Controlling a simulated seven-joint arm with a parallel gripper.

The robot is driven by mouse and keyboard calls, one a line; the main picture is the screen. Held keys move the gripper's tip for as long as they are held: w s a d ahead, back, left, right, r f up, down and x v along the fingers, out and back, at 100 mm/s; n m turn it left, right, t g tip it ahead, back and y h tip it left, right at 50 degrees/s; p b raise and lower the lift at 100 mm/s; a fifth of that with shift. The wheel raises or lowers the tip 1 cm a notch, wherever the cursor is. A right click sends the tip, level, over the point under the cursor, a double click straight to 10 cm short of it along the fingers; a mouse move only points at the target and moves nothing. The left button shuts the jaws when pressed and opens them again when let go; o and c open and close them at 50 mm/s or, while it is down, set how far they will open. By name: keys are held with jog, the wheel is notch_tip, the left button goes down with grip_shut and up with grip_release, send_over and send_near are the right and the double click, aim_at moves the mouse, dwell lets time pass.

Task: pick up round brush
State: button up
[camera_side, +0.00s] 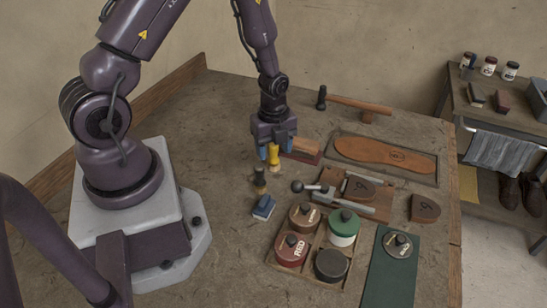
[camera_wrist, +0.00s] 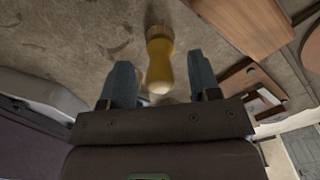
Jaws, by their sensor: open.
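A round brush with a yellow handle (camera_side: 274,160) stands on the workbench under my gripper (camera_side: 274,150). In the side view it shows between the two blue fingers. In the wrist view the brush (camera_wrist: 158,62) shows its yellow handle and a tan, bristle-like end. There it lies between and just beyond the fingertips of my gripper (camera_wrist: 160,66), with a gap on both sides. My gripper is open, points down and holds nothing. I cannot tell how far the fingertips reach down around the brush.
A wooden block brush (camera_side: 304,148) stands close right of my gripper. A clamp-like tool (camera_side: 318,187), a tray of tins (camera_side: 270,258) and a sole board (camera_side: 432,177) lie right. The bench left of my gripper is clear.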

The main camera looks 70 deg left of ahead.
jog(key=shift+f, duration=0.75)
jog(key=c, duration=1)
jog(key=shift+r, duration=0.15)
notch_tip(320, 180, up, 10)
jog(key=shift+f, duration=0.1)
